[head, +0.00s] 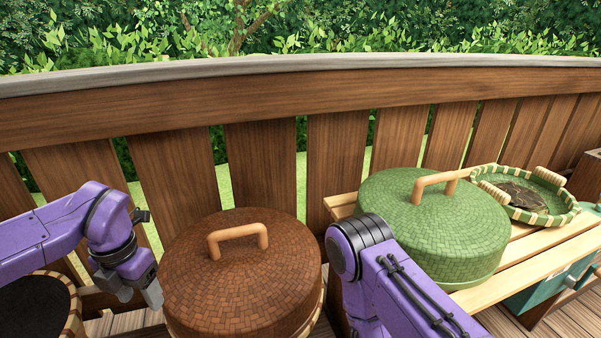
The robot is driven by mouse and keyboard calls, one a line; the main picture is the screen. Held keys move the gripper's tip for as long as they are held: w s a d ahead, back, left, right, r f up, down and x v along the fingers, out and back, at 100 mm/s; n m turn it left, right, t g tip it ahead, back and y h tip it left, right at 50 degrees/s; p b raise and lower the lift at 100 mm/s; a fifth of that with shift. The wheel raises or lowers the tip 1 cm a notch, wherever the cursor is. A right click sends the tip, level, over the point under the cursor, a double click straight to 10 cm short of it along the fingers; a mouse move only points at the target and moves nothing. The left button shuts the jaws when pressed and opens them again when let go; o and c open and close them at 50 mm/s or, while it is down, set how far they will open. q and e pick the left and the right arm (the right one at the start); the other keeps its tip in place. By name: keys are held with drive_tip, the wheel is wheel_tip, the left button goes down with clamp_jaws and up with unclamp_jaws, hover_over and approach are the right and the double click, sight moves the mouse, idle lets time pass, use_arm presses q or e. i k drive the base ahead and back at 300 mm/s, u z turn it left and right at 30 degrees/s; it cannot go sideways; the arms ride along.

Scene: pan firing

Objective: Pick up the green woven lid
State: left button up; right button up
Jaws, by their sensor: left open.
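The green woven lid (425,222) is a wide dome with a light wooden handle (432,181) on top. It sits on a slatted wooden bench at the right, its lower front left part hidden by my right arm. My left gripper (137,291) is at the left, open and empty, pointing down. It is far from the green lid and close to the left side of a brown woven lid. My right arm crosses in front of the green lid, but its gripper is not in view.
The brown woven lid (245,275) with a similar handle stands at front centre. A green woven tray (570,216) with dark contents sits behind the green lid at right. A dark round pan (33,306) is at lower left. A wooden fence (265,165) runs behind everything.

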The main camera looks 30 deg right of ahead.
sight(458, 234)
drive_tip(key=z, duration=1.75)
